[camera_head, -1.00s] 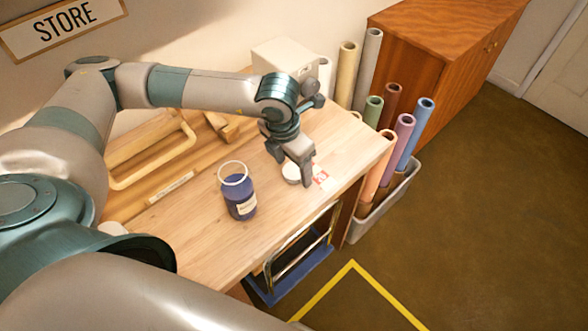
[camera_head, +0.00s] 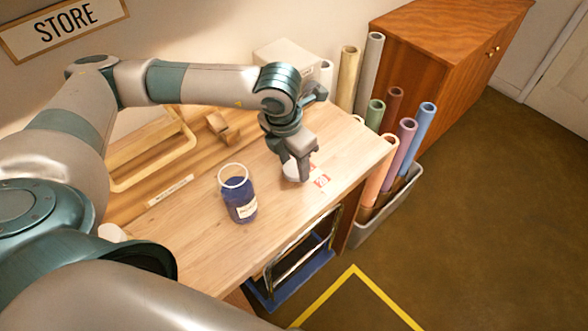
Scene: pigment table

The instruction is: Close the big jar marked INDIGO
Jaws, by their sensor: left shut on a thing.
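The big jar (camera_head: 238,197) stands upright and open on the wooden table, filled with dark blue pigment. Its pale label faces me, too small to read for certain. My left gripper (camera_head: 298,178) is to the right of the jar, low over the table, and shut on a round white lid (camera_head: 291,171). The gripper's fingers hide part of the lid. I cannot tell whether the lid touches the table. My right gripper is not in view.
A wooden frame (camera_head: 150,160) and wooden block (camera_head: 222,128) are behind the jar. A grey bin (camera_head: 385,215) with several coloured rolls stands past the right edge. Table between jar and gripper is clear.

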